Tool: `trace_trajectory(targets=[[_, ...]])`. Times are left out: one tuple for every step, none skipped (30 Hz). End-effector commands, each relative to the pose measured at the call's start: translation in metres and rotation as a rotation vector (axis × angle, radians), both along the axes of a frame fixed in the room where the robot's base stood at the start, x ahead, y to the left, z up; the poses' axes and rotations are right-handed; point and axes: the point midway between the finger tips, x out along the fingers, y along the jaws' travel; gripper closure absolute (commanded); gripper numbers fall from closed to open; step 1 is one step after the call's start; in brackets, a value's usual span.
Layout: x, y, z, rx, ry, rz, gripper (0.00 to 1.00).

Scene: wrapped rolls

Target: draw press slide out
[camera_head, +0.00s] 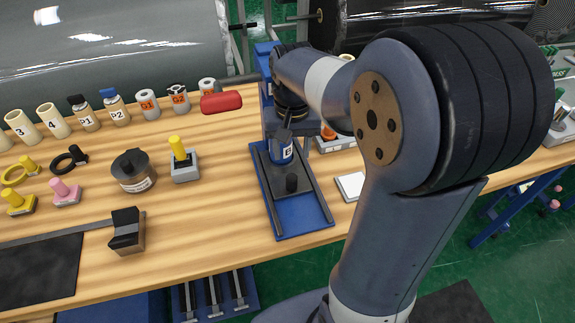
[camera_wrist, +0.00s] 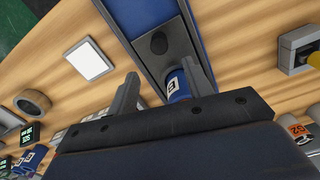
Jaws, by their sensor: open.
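The press has a blue base frame (camera_head: 318,222) near the table's front edge and a red-handled lever (camera_head: 221,102) to its left. My arm hides part of the press.
A white square pad (camera_head: 350,186) lies right of the press. A grey block with a yellow knob (camera_head: 183,160) and a dark round pot (camera_head: 133,171) stand to the left. Rolls and bottles line the back. Bare wood lies left of the press.

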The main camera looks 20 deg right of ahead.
Motion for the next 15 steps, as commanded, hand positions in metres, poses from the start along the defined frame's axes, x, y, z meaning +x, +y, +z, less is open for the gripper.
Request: trace_trajectory(targets=[[0.000,0.000,-0.004,0.000,0.003,-0.001,0.51],[0.000,0.000,-0.006,0.000,0.004,-0.001,0.51],[0.000,0.000,-0.010,0.000,0.005,-0.001,0.51],[0.000,0.000,-0.014,0.000,0.005,-0.001,0.51],[0.000,0.000,-0.019,0.000,0.006,-0.001,0.51],[-0.001,0.000,-0.026,0.000,0.006,-0.001,0.51],[-0.001,0.000,-0.032,0.000,0.008,0.000,0.51],[-0.001,0.000,-0.038,0.000,0.007,0.000,0.51],[-0.001,0.000,-0.046,0.000,0.007,0.000,0.51],[-0.001,0.000,-0.053,0.000,0.008,0.000,0.51],[-0.001,0.000,-0.058,0.000,0.007,0.000,0.51],[-0.001,0.000,-0.066,0.000,0.007,0.000,0.51],[-0.001,0.000,-0.071,0.000,0.007,0.000,0.51],[-0.001,0.000,-0.076,0.000,0.006,0.000,0.51],[-0.001,0.000,-0.082,0.000,0.006,0.000,0.51]])
